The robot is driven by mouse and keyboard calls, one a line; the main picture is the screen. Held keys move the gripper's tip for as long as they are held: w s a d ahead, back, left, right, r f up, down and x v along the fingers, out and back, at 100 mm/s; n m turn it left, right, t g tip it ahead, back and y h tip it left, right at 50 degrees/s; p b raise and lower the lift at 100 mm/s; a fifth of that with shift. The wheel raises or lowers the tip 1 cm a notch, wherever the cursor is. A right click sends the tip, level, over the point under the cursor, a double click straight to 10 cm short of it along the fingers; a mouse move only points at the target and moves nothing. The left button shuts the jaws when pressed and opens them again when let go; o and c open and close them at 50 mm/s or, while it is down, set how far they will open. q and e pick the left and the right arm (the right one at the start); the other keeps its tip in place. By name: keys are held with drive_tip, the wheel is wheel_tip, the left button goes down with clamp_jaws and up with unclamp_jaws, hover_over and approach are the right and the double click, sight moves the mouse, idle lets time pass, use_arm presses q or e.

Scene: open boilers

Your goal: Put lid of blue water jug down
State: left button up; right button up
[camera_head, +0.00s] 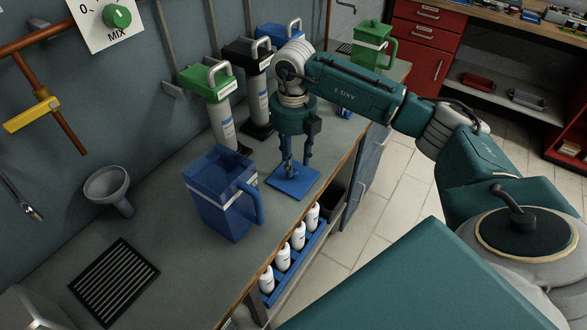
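The blue water jug (222,198) stands open on the grey counter, with its handle towards the right. Its blue square lid (293,186) is to the right of the jug, flat and close to the counter's front edge. Whether the lid touches the counter is hard to tell. My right gripper (294,166) points down over the lid, with its fingers closed at the lid's top; the grip itself is small and partly hidden. My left gripper is not in view.
Behind the lid stand filter units with green (205,82), black and blue tops. A green jug (372,46) stands at the counter's far end. A grey funnel (109,186) and a black drain grate (114,283) lie left. White bottles (283,257) sit in a blue rack below the edge.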

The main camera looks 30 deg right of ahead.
wheel_tip(320, 180, up, 8)
drive_tip(key=b, duration=0.1)
drive_tip(key=shift+r+b, duration=0.2)
drive_tip(key=shift+b, duration=0.15)
